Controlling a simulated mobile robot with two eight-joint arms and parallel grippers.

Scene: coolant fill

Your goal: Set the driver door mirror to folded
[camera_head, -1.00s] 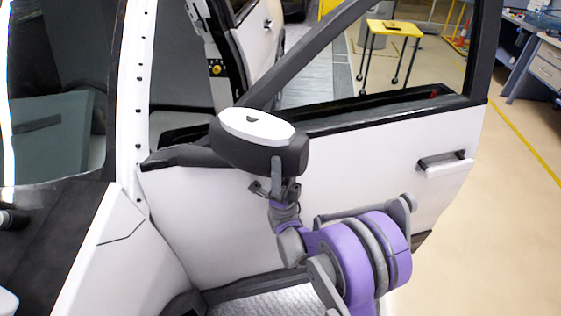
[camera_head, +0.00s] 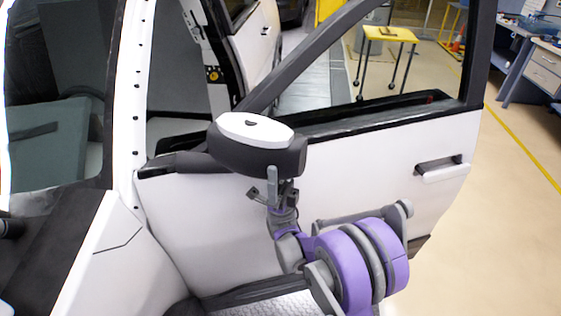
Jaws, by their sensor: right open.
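The driver door mirror (camera_head: 257,148) has a white cap and a black housing. It stands out from the front corner of the open white driver door (camera_head: 370,170), on a black mount (camera_head: 180,162). My right gripper (camera_head: 271,188) is open just under the mirror's right half. One grey finger overlaps the lower edge of the black housing in the picture; I cannot tell whether it touches. Nothing shows between the fingers. The mirror glass is hidden from this side. My left gripper is not in view.
The door handle (camera_head: 442,168) is at the door's right end. The windshield pillar (camera_head: 125,110) and fender (camera_head: 105,255) are to the left. A yellow-topped stand (camera_head: 390,34) and a workbench (camera_head: 540,60) stand beyond the door. Floor at the right is clear.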

